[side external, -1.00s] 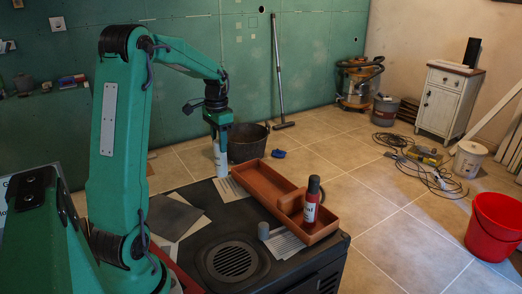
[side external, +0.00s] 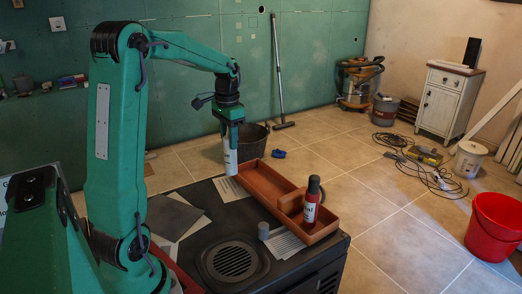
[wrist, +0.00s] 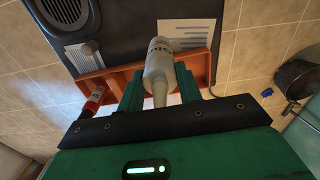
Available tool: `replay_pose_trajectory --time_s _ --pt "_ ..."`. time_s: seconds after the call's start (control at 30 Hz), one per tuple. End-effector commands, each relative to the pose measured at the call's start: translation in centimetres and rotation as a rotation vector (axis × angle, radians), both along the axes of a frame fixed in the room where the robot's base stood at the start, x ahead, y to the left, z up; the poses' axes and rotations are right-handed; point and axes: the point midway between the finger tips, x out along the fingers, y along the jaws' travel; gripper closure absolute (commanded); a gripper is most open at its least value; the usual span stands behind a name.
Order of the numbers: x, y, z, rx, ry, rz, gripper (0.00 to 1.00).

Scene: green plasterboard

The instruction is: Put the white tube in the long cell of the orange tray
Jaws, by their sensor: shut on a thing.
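The white tube (side external: 230,160) hangs upright in my gripper (side external: 231,146), at the left end of the orange tray (side external: 268,205) in the side view. Its lower end appears close to the tray's left end; I cannot tell whether it is over the tray. The tray's long cell (side external: 268,181) looks empty. In the wrist view the tube (wrist: 158,68) sits between the two fingers of my gripper (wrist: 159,90), with the tray (wrist: 204,65) behind it. The fingers are shut on the tube.
A red bottle (side external: 311,203) stands in the tray's near right part, beside a divider. A small grey cylinder (side external: 263,230) stands on the dark worktop (side external: 196,255), next to papers (side external: 287,243). A black bucket (side external: 251,141) is on the floor behind the tray.

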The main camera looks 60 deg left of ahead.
Motion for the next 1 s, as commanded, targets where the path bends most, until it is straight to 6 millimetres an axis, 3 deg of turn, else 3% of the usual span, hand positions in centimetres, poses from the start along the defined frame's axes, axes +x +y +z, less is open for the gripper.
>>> replay_pose_trajectory --time_s 0.17,0.37,0.8,1.0 --pt "0.3 -0.2 0.1 0.001 -0.001 -0.002 1.00" --pt "2.2 -1.7 0.2 0.000 -0.001 -0.006 1.00" --pt "9.6 -9.4 0.7 0.000 -0.001 -0.008 1.00" --pt "11.3 -11.8 0.8 0.000 -0.001 -0.004 1.00"
